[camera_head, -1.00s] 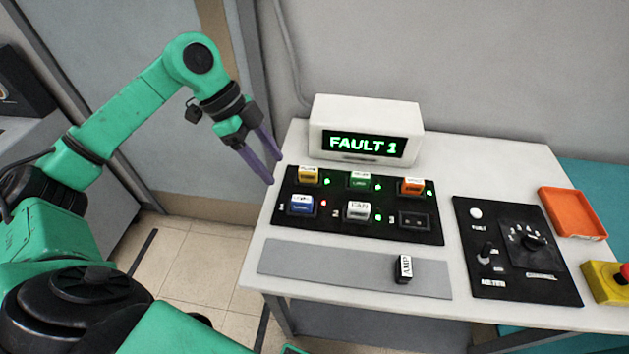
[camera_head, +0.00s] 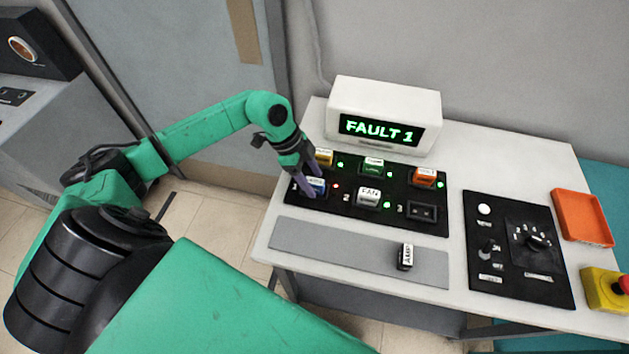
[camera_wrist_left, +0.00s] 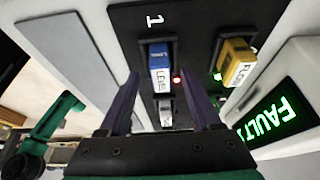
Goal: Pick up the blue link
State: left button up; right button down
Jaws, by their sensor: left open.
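The blue link (camera_head: 318,184) has a white label on top and is seated in slot 1 of the black panel, front left. A red light glows beside it. My left gripper (camera_head: 311,189) is open at the blue link, with purple fingers pointing down and partly hiding it in the head view. In the left wrist view the blue link (camera_wrist_left: 161,58) shows ahead, between the lines of the two open fingers (camera_wrist_left: 160,78). I cannot tell whether the fingers touch it. My right gripper is not in view.
A yellow link (camera_head: 323,157) stands just behind, and a white FAN link (camera_head: 368,196) to the right. Green (camera_head: 373,166) and orange (camera_head: 424,177) links share the panel. A display box (camera_head: 385,115) reads FAULT 1. A loose AMP link (camera_head: 405,257) lies on the grey strip (camera_head: 340,250).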

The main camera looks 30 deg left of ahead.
aim_at(312, 180)
pick_arm(q)
jog(key=shift+c, duration=0.9)
grip_shut()
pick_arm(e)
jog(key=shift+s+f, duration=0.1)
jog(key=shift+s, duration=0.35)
pick_arm(q)
jog(key=shift+r, duration=0.1)
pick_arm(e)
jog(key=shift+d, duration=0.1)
